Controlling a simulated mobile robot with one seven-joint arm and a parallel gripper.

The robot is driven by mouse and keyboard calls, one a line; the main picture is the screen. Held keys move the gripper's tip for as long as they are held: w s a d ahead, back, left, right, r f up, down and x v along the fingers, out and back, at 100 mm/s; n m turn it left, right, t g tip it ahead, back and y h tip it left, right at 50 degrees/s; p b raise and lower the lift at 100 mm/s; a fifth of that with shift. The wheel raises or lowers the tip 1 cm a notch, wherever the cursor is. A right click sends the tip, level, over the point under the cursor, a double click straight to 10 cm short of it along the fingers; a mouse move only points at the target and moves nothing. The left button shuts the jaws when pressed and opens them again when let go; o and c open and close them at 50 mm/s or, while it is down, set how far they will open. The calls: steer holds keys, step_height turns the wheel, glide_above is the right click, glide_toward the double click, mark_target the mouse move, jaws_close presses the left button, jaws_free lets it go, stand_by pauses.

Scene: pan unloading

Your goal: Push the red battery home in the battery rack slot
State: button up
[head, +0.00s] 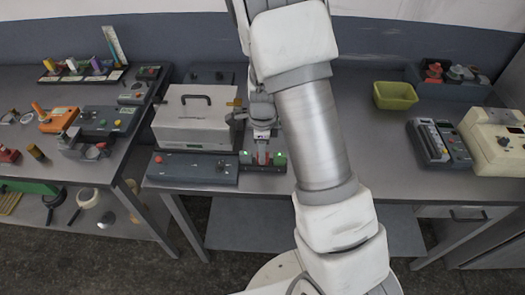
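The battery rack (279,159) is a small dark unit with green parts at its left and right, near the front edge of the middle table. A small red shape, likely the red battery (263,158), shows between the green parts. How deep it sits in the slot is too small to tell. My gripper (262,138) points down from my arm directly above the rack. Its fingertips are near the red shape, but I cannot tell whether they touch it or whether they are open or shut.
A grey box with a handle (196,117) stands close left of the rack, with a flat control panel (193,168) in front. A yellow-green bin (395,95) and a grey keypad device (438,143) stand to the right.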

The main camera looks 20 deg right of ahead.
steer(key=shift+o, duration=1.4)
steer(key=shift+r, duration=0.1)
step_height(320, 180, up, 17)
steer(key=shift+r+p, duration=0.15)
steer(key=shift+p, duration=0.15)
